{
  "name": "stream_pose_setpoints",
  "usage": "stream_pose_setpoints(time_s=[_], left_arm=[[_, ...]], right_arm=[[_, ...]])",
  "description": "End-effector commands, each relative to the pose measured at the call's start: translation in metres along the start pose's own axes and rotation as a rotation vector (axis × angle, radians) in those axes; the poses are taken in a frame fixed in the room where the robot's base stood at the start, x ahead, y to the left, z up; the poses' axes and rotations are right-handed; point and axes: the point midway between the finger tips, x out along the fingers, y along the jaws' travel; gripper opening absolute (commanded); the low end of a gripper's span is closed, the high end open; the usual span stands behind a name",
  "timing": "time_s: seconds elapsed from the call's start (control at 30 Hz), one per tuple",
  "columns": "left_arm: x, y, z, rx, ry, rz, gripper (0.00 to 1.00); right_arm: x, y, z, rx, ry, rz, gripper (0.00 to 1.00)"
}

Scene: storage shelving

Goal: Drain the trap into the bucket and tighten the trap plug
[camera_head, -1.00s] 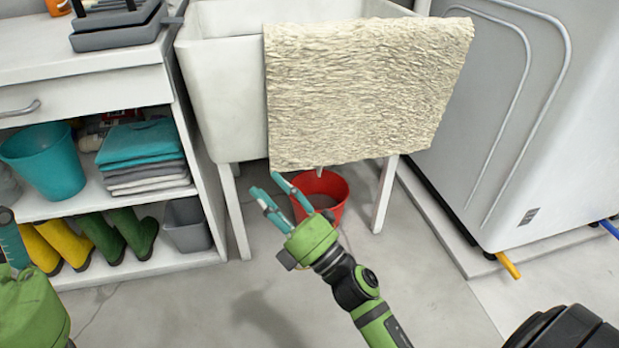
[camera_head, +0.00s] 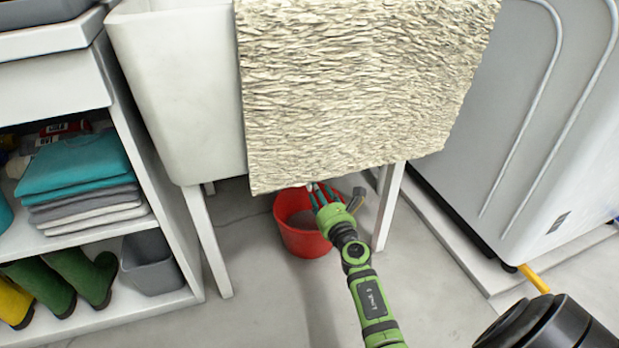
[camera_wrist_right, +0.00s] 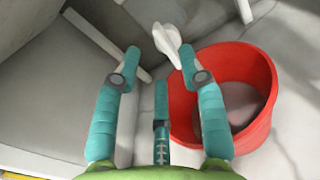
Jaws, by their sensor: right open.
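The red bucket (camera_head: 305,243) stands on the floor under the sink, with a greyish inside. It also shows at the right of the right wrist view (camera_wrist_right: 262,100). A white winged piece (camera_wrist_right: 168,40), seemingly the trap plug, hangs above the bucket's left rim in that view. The rest of the trap is hidden behind the towel in the head view. My right gripper (camera_head: 322,190) reaches under the sink above the bucket. Its teal fingers are spread and empty, with the white piece close to the right fingertip (camera_wrist_right: 187,55); I cannot tell whether they touch. My left gripper is out of view.
A cream towel (camera_head: 360,90) hangs over the white sink (camera_head: 180,100), low above my right gripper. Sink legs (camera_head: 208,245) stand on both sides of the bucket. Shelving (camera_head: 165,305) is at left, a white appliance (camera_head: 530,130) at right. The front floor is clear.

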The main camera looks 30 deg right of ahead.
Motion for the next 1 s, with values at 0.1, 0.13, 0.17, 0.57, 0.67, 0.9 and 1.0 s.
stream_pose_setpoints(time_s=[0.1, 0.13, 0.17, 0.57, 0.67, 0.9, 1.0], left_arm=[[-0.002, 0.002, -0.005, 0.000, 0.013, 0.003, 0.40], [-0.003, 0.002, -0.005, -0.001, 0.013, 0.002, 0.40], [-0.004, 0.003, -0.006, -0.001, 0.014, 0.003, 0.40], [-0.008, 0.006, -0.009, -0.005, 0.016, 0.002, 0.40], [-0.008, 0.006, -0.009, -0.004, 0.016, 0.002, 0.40], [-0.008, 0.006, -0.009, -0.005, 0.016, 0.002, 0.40], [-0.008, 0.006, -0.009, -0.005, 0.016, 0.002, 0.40]], right_arm=[[0.020, 0.000, -0.001, 0.002, -0.003, 0.000, 0.41], [0.025, 0.000, -0.001, 0.002, -0.003, 0.000, 0.41], [0.029, 0.000, -0.001, 0.002, -0.003, 0.000, 0.41], [0.057, 0.000, 0.000, 0.002, 0.000, 0.001, 0.41], [0.057, 0.000, 0.000, 0.002, 0.000, 0.001, 0.41], [0.057, 0.000, 0.001, 0.002, 0.000, 0.001, 0.00], [0.057, 0.000, 0.001, 0.002, -0.001, 0.001, 0.00]])
